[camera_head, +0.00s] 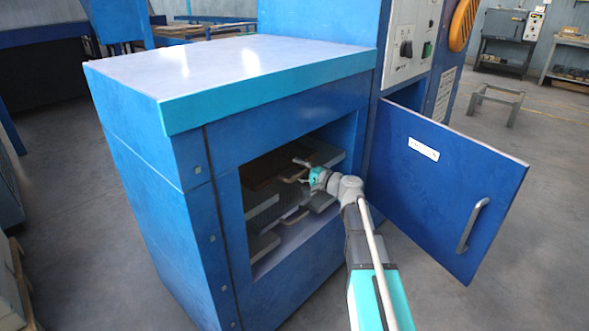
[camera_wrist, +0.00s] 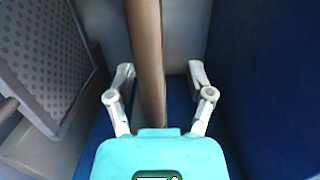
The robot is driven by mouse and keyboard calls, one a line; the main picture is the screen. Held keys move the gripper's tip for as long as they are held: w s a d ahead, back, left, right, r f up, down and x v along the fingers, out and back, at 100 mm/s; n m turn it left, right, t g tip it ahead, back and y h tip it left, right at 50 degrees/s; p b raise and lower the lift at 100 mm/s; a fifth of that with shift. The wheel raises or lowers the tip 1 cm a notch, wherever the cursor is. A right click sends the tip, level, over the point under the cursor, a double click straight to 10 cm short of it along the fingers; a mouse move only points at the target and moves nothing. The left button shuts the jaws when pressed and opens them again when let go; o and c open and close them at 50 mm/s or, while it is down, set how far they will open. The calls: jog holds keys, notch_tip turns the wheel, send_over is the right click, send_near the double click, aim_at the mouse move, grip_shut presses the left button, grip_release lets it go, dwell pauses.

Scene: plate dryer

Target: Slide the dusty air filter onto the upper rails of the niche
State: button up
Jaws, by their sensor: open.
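The dusty air filter (camera_head: 268,172) looks like a flat brown panel in the upper part of the niche (camera_head: 229,185), lying roughly level. Its brown edge (camera_wrist: 148,50) runs between my fingers in the wrist view. My gripper (camera_head: 293,171) is inside the niche opening at the filter's front edge. Its fingers stand open, one on each side of the brown edge, with gaps visible in the wrist view (camera_wrist: 160,76). The filter's far end and the upper rails' contact with it are hidden or too small to tell.
The blue door (camera_head: 440,185) stands open at the right of the niche. Pale panels (camera_head: 264,243) lie lower in the niche. A perforated grey panel (camera_wrist: 45,50) is left of my fingers in the wrist view, and a dark blue surface (camera_wrist: 265,80) is on the right.

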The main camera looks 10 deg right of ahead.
jog(key=shift+v, duration=3)
jog(key=shift+s+a, duration=0.1)
jog(key=shift+s, duration=0.05)
